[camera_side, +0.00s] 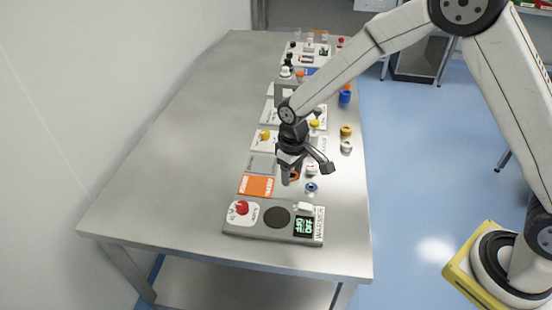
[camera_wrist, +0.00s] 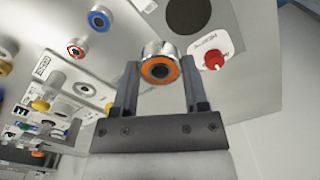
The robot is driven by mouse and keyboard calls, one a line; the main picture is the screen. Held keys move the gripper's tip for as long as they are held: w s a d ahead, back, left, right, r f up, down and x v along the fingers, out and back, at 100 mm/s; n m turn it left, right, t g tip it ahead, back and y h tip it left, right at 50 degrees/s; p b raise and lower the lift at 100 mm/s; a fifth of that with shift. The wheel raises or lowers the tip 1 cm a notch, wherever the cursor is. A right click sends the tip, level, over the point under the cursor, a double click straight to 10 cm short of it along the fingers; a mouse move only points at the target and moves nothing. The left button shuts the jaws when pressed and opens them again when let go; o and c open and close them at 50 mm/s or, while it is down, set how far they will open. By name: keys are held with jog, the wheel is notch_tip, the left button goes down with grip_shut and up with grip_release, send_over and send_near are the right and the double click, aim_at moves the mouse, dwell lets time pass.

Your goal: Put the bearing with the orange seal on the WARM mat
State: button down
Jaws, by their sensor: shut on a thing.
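The bearing with the orange seal (camera_wrist: 160,69) is a short silver ring between the fingers of my gripper (camera_wrist: 160,88) in the wrist view. My gripper is shut on it, with the orange face toward the wrist camera. In the side view my gripper (camera_side: 288,178) hangs low at the right of the orange WARM mat (camera_side: 256,187), and a bit of the orange seal (camera_side: 295,176) shows beside the fingers. Whether the bearing touches the table cannot be told. The WARM mat looks bare and is not visible in the wrist view.
A bearing with a blue seal (camera_side: 311,188) and one with a red seal (camera_wrist: 76,48) stand close by. A grey mat (camera_side: 262,164) lies behind the WARM mat. A heater box (camera_side: 262,232) with a red knob and dark disc is in front. The table's left side is clear.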

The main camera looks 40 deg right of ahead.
jog(key=shift+d+r, duration=0.35)
jog(key=w+a+f, duration=0.2)
jog(key=w+f, duration=0.2)
jog(key=w, duration=0.4)
send_over(256, 186)
jog(key=s, duration=0.2)
jog(key=f, duration=0.4)
jog(key=shift+w+d+f, duration=0.15)
jog(key=shift+w+d, duration=0.1)
jog(key=shift+w+a+f, duration=0.1)
jog(key=shift+w+f, duration=0.45)
jog(key=shift+f, duration=0.05)
jog(key=shift+w+f, duration=0.2)
jog(key=shift+f, duration=1.55)
